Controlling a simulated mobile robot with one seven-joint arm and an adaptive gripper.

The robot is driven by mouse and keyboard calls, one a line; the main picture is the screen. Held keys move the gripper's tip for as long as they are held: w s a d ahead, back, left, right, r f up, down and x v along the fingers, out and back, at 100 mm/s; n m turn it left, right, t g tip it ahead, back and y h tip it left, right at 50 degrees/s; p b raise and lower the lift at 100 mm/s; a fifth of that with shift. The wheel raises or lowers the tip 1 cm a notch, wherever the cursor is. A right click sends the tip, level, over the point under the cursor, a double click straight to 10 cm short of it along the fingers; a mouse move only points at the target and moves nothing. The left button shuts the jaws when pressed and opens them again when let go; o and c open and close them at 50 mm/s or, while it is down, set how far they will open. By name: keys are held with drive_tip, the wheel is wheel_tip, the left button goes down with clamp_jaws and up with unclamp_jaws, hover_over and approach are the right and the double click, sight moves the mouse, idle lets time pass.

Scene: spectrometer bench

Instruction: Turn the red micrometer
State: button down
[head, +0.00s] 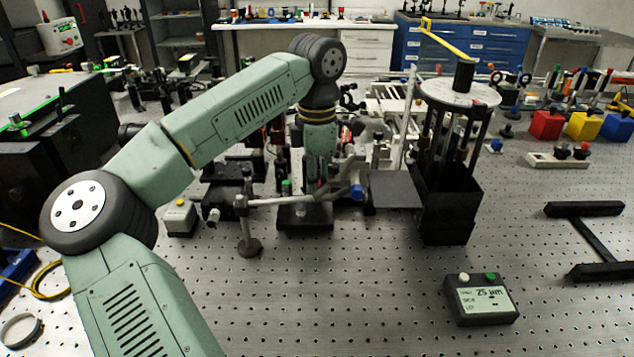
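My arm reaches in from the lower left and points down over a cluster of optics mounts. My gripper (318,184) is at its end, low among the dark mounts. Its fingers are small and blend with the parts around them, so I cannot see whether they are open or hold anything. Small red parts show just left of the gripper (279,136) and just right of it (356,127). I cannot tell which is the red micrometer.
A tall black stand (446,215) and a grey plate (395,190) are to the right.

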drive_tip(key=shift+m, duration=0.4)
drive_tip(key=c, duration=1.5)
unclamp_jaws()
drive_tip(key=shift+c, duration=0.2)
wheel_tip(320, 180, up, 12)
